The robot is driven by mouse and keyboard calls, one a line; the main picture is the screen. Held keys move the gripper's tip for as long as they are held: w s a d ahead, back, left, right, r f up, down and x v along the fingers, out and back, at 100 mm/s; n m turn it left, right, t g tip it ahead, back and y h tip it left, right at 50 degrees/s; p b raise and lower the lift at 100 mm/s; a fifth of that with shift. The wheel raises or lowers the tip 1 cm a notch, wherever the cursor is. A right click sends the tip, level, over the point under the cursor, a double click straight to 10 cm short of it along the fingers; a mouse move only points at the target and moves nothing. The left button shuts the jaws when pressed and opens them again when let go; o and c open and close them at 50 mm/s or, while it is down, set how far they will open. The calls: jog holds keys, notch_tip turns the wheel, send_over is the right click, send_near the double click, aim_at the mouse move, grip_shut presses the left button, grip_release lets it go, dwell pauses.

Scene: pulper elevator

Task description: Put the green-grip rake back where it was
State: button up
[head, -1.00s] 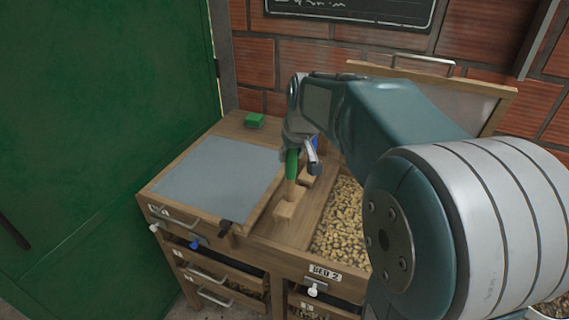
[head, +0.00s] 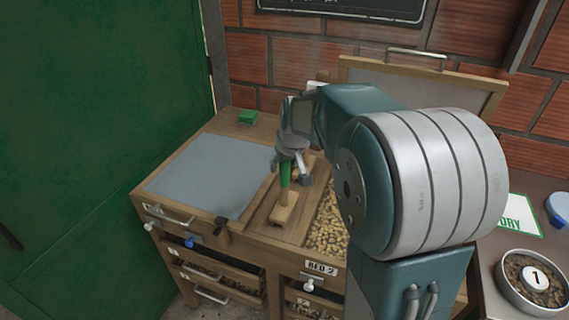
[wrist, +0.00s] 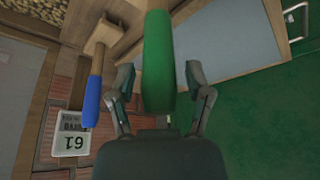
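The green-grip rake (head: 285,172) stands roughly upright on the wooden bed unit, its wooden head (head: 285,214) low on the strip between the grey panel and the bean bed. My gripper (head: 290,160) is at the top of its green grip. In the wrist view the green grip (wrist: 157,60) lies between the two fingers of my gripper (wrist: 160,75), with a small gap visible on each side, so the fingers look open around it. Whether the head touches the wood is hard to tell. A blue-grip rake (wrist: 93,85) stands beside it.
A grey panel (head: 210,175) lies left of the rakes and a bed of beans (head: 328,228) right. A green block (head: 248,117) sits at the back. A raised lid (head: 425,85) stands behind my arm. A green door (head: 100,130) is left.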

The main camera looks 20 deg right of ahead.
jog(key=shift+a, duration=0.15)
jog(key=v, duration=1.1)
jog(key=s+a+f, duration=0.1)
jog(key=s+a, duration=0.2)
jog(key=s, duration=0.4)
jog(key=s+a+f, duration=0.2)
jog(key=s+a, duration=0.1)
jog(key=s, duration=0.4)
jog(key=s+a+f+t, duration=0.1)
jog(key=s+a, duration=0.3)
jog(key=s, duration=0.4)
jog(key=shift+f, duration=0.25)
jog(key=shift+w+a, duration=0.1)
